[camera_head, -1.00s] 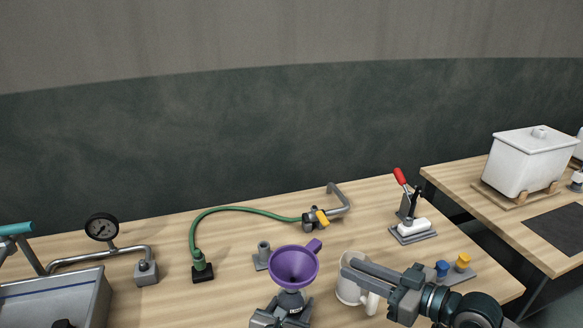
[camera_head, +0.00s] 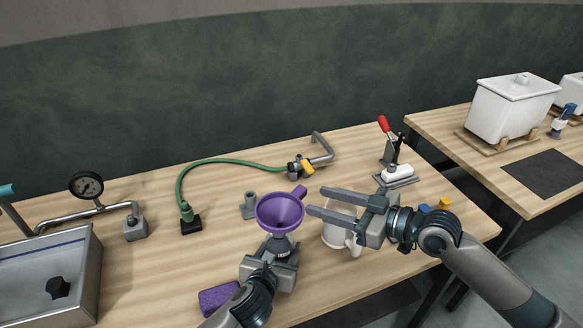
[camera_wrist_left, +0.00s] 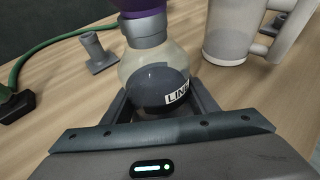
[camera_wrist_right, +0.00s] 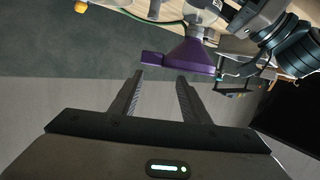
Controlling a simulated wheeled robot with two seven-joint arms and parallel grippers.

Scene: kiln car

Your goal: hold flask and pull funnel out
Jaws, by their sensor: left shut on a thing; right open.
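A purple funnel (camera_head: 281,210) sits upright in the neck of a flask (camera_wrist_left: 154,75) with a dark lower part and a white label. My left gripper (camera_head: 277,258) is shut around the flask body, one finger on each side in the left wrist view (camera_wrist_left: 160,100). My right gripper (camera_head: 318,202) is open and empty, its fingers pointing left toward the funnel, just right of it and apart from it. In the right wrist view the funnel (camera_wrist_right: 188,56) lies beyond the open fingers (camera_wrist_right: 158,78), with its tab handle toward the left.
A white mug (camera_head: 338,234) stands behind and below my right gripper, close to the flask. A grey holder (camera_head: 249,207) is left of the funnel. A green hose (camera_head: 225,161) runs behind. A purple sponge (camera_head: 219,298) lies at the front.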

